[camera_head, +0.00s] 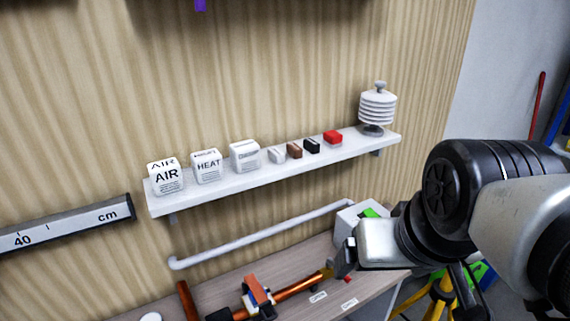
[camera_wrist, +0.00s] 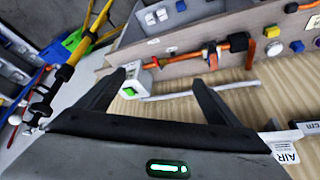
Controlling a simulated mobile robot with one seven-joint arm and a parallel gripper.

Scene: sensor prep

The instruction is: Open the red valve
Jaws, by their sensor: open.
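A copper-orange pipe (camera_head: 300,286) runs along the bench, with an orange-red handle (camera_head: 257,288) and a blue part on it. A small red piece (camera_head: 348,279) shows by the pipe's right end, just below my gripper (camera_head: 343,262). I cannot tell for certain which red part is the valve. In the wrist view the pipe (camera_wrist: 185,51) lies beyond my fingers, with the orange-red handle (camera_wrist: 212,60) on it and the small red piece (camera_wrist: 153,66) at its end. My gripper (camera_wrist: 157,79) is open, with nothing visible between its fingers.
A white shelf (camera_head: 270,171) holds labelled boxes, small blocks and a white ribbed sensor (camera_head: 377,108). A white rail (camera_head: 262,236) runs below it. A white box with a green patch (camera_head: 358,215) stands behind my gripper. A yellow tripod (camera_head: 441,292) stands at the right.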

